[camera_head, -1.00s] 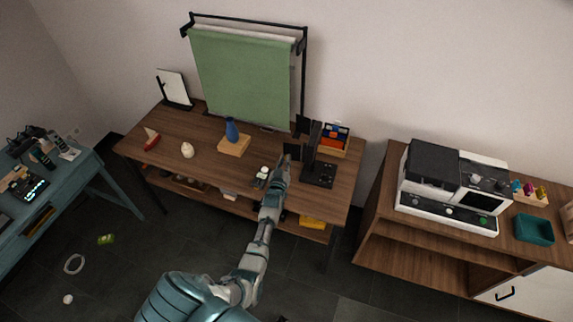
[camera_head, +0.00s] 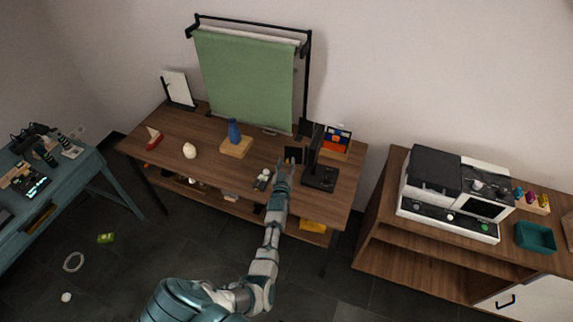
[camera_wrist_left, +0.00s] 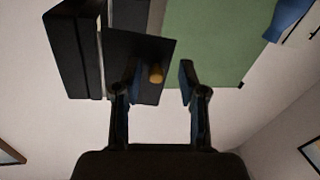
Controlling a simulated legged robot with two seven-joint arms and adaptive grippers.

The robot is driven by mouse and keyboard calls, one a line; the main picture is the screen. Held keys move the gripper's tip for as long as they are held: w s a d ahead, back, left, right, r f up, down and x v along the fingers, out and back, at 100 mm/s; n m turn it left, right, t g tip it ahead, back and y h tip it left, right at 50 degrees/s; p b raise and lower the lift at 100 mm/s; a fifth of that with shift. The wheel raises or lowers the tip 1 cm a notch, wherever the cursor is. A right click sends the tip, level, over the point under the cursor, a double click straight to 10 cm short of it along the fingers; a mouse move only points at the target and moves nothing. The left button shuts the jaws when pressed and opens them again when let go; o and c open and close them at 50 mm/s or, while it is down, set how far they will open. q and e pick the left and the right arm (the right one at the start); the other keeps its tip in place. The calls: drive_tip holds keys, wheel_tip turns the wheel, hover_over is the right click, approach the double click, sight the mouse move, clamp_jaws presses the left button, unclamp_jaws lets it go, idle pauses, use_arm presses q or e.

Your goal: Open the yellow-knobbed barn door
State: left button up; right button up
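The yellow knob (camera_wrist_left: 156,74) sits on a flat black barn door panel (camera_wrist_left: 150,50) in the left wrist view. The panel hangs beside a black lamp body (camera_wrist_left: 75,50). In the head view the panel (camera_head: 293,154) is at the left of the black lamp (camera_head: 315,150) on the wooden table. My left gripper (camera_wrist_left: 159,85) is open, its fingers apart. The knob shows between the fingers, nearer the left one; I see no grip on it. In the head view the gripper (camera_head: 284,167) is just in front of the panel. My right gripper is not in view.
A green backdrop (camera_head: 245,80) hangs behind the wooden table (camera_head: 190,127). A blue vase (camera_head: 234,131) on a wood block (camera_head: 236,147) stands to the left. Small items (camera_head: 262,179) lie beside my gripper. An orange and blue box (camera_head: 337,140) stands behind the lamp.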

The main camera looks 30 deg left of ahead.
use_arm(q)
drive_tip(key=v, duration=1.2)
drive_tip(key=s+d+f+m+g+h, duration=0.15)
drive_tip(key=d+f, duration=0.25)
drive_tip(key=f, duration=0.4)
drive_tip(key=s+d+f+m+g+h, duration=0.1)
drive_tip(key=s+d+f+m+h, duration=0.2)
drive_tip(key=f, duration=0.6)
drive_tip(key=s+d+f+m+g+h, duration=0.1)
drive_tip(key=s+d+f+g, duration=0.1)
drive_tip(key=s+d+f, duration=0.45)
drive_tip(key=s+d+f+g+h, duration=0.1)
drive_tip(key=s+f+g+h, duration=0.2)
drive_tip(key=f, duration=0.6)
drive_tip(key=s+f+m+g, duration=0.1)
drive_tip(key=s+f, duration=0.4)
drive_tip(key=s, duration=0.7)
drive_tip(key=s+a+f+m+g, duration=0.1)
drive_tip(key=s+f+g, duration=0.3)
drive_tip(key=s, duration=0.9)
drive_tip(key=s+f+m+g, duration=0.1)
drive_tip(key=s+f+g, duration=0.2)
drive_tip(key=s, duration=0.9)
wheel_tip(320, 180, down, 4)
drive_tip(key=shift+s+a+r+m+y, duration=0.1)
drive_tip(key=shift+s+a+m+y, duration=0.05)
drive_tip(key=shift+m+y, duration=0.25)
